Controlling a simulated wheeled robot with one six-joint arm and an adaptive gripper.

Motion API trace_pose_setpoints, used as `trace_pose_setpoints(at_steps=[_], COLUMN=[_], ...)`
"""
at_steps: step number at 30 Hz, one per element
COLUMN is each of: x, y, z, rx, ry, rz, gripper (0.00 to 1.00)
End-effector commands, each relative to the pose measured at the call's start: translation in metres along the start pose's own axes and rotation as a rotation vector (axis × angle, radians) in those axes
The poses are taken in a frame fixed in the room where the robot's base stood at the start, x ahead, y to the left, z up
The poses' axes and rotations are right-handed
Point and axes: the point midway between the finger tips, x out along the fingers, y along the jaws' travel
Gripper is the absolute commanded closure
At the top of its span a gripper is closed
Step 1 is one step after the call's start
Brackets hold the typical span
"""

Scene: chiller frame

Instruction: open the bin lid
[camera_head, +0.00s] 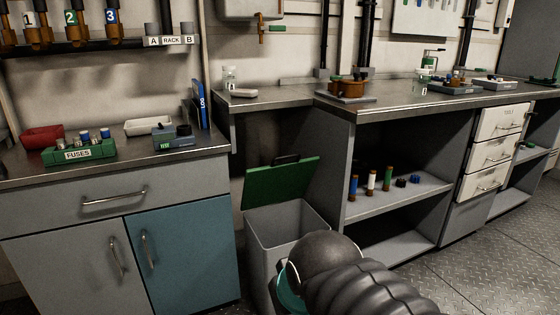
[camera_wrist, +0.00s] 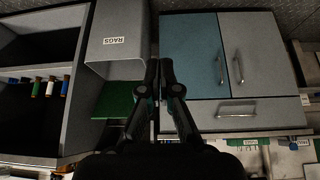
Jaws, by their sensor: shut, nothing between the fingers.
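The grey bin (camera_head: 262,250) stands between the counters, and its green lid (camera_head: 280,182) is raised, tilted up at the back edge. A black handle (camera_head: 286,159) sits at the lid's top edge. The bin's mouth is uncovered and its inside walls show. In the wrist view, which is upside down, the bin (camera_wrist: 118,68) carries a RAGS label, and the green lid (camera_wrist: 114,98) shows below it. My gripper (camera_wrist: 159,64) is shut and empty, beside the bin and apart from the lid. In the head view my arm hides the gripper and part of the bin.
A cabinet with a blue door (camera_head: 183,248) stands close left of the bin. An open shelf unit (camera_head: 400,205) with several small cylinders stands to the right. A green fuses tray (camera_head: 80,151) is on the left counter. Plated floor (camera_head: 480,265) is clear at right.

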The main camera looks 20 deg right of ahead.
Motion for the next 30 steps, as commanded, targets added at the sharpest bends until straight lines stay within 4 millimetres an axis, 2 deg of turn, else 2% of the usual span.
trace_pose_setpoints(at_steps=[5, 9, 12, 18, 21, 24, 30], x=[0.037, 0.067, 0.087, 0.126, 0.145, 0.164, 0.191], y=[0.035, 0.069, 0.092, 0.14, 0.162, 0.181, 0.21], z=[-0.066, -0.133, -0.175, -0.242, -0.265, -0.28, -0.288], rx=[0.054, 0.072, 0.073, 0.057, 0.042, 0.026, 0.001], ry=[0.17, 0.359, 0.494, 0.753, 0.878, 0.996, 1.185], rz=[0.088, 0.147, 0.172, 0.178, 0.155, 0.115, 0.013], gripper=[1.0, 1.0, 1.0, 1.0, 1.0, 1.0, 1.0])
